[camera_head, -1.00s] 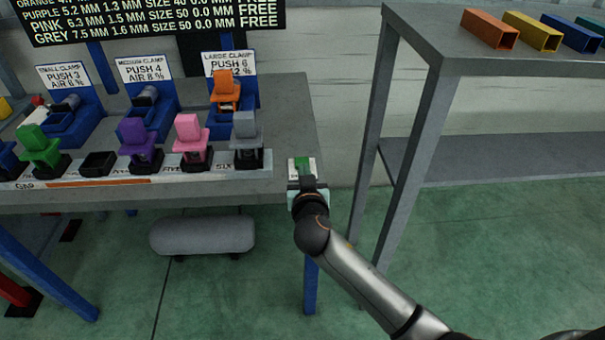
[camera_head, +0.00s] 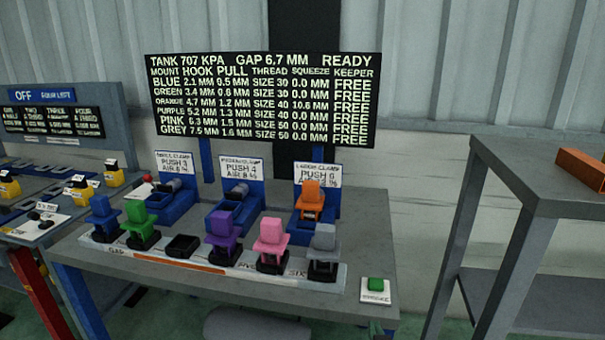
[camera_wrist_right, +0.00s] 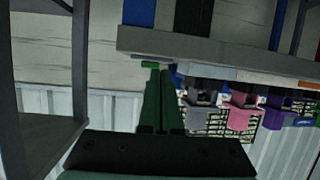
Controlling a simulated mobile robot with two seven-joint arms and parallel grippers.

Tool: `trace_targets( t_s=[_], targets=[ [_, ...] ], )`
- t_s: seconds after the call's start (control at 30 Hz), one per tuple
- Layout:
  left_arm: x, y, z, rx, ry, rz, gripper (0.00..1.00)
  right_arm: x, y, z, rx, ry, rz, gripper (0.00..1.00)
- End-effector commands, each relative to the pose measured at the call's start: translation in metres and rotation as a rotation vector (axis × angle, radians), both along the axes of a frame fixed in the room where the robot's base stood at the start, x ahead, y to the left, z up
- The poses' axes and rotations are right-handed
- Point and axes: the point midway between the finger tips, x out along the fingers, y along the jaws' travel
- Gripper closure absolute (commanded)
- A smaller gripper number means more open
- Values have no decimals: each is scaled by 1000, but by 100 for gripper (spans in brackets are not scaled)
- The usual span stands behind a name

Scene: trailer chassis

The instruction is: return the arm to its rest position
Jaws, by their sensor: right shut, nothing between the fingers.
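In the right wrist view my right gripper (camera_wrist_right: 161,78) is shut, its two dark fingers close together with nothing between them. That view shows the bench upside down. The fingers point toward the bench edge, near the green button, and appear apart from it. My left gripper is in neither view.
The workbench (camera_head: 362,268) carries a green button (camera_head: 375,284), a row of coloured hooks, blue clamps and an orange piece (camera_head: 311,198) in the large clamp. A readout board (camera_head: 262,100) hangs behind. A grey shelf table (camera_head: 545,185) stands right, with a floor gap between.

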Motion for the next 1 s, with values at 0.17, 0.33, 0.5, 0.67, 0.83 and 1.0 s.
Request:
trace_targets(
  t_s=[0.17,0.33,0.5,0.67,0.83,1.0],
  targets=[
    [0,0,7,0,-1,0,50,-83,12,-83,24,197,154,100],
    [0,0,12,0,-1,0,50,-166,18,-129,54,308,269,100],
    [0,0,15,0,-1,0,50,-230,15,-148,70,358,329,100],
    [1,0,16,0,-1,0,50,-258,11,-153,72,372,348,100],
    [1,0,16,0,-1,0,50,-264,11,-153,70,374,352,100],
    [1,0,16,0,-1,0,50,-263,11,-154,69,374,352,100]
  ],
)
